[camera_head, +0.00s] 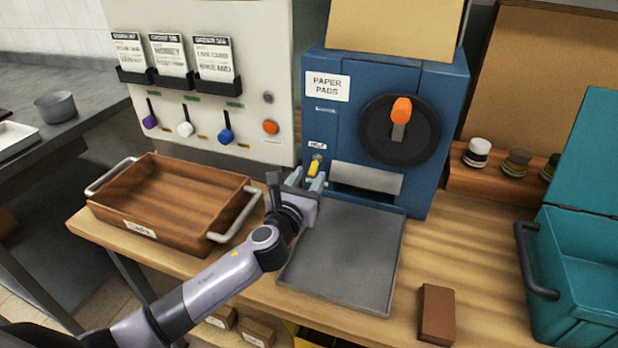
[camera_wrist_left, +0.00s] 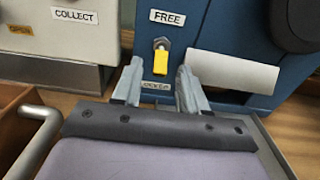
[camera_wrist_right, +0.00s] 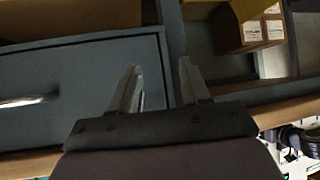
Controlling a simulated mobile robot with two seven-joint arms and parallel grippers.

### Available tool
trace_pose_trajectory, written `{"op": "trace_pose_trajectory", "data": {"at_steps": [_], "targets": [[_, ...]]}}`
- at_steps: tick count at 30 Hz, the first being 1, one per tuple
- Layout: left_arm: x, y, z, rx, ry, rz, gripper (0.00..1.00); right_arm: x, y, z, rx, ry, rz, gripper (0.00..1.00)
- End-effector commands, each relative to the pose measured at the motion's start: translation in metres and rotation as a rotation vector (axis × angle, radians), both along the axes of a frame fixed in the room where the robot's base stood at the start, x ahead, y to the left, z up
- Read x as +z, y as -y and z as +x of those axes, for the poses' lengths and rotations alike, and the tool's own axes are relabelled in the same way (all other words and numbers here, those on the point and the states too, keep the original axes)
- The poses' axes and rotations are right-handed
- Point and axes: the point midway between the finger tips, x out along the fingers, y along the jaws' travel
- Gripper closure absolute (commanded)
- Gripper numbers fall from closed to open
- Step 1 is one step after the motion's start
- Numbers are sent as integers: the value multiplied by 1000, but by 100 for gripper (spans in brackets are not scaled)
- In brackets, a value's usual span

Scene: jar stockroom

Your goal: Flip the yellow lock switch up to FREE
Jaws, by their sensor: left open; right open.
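The yellow lock switch (camera_head: 314,167) is on the front of the blue paper pads machine (camera_head: 318,125). In the left wrist view the yellow switch (camera_wrist_left: 160,63) hangs down from its metal pivot, with a FREE label (camera_wrist_left: 167,18) above. A label below it, partly hidden, seems to read LOCKED (camera_wrist_left: 155,86). My left gripper (camera_head: 304,181) is open just in front of the switch. In the left wrist view the switch shows between and beyond the fingertips (camera_wrist_left: 158,72); I cannot tell whether they touch it. My right gripper (camera_wrist_right: 160,72) is open and empty, near a grey drawer front (camera_wrist_right: 80,80).
A grey tray (camera_head: 345,258) lies below the machine. A wooden tray with handles (camera_head: 165,205) stands to the left. A brown block (camera_head: 436,314) and a teal crate (camera_head: 575,260) are at the right. A black dial with an orange handle (camera_head: 400,112) is right of the switch.

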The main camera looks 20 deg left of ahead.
Motion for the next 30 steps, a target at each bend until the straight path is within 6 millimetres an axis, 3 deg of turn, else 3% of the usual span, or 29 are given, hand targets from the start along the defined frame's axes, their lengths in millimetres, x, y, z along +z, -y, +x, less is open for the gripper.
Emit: {"op": "trace_pose_trajectory", "data": {"at_steps": [13,14,17,18,25,30], "targets": [[0,0,10,0,0,-2,57,-1,-1,1,-1,1,2,54],[0,0,10,0,0,-2,64,-1,-1,1,-1,2,2,54],[0,0,10,0,0,-2,96,-1,-1,1,-1,2,1,54],[0,0,9,0,0,-2,100,-1,-1,1,-1,3,1,54],[1,0,9,0,-5,-2,100,2,-1,1,-1,3,2,54],[6,0,9,0,-29,-1,100,15,-1,2,-1,3,1,54]]}}
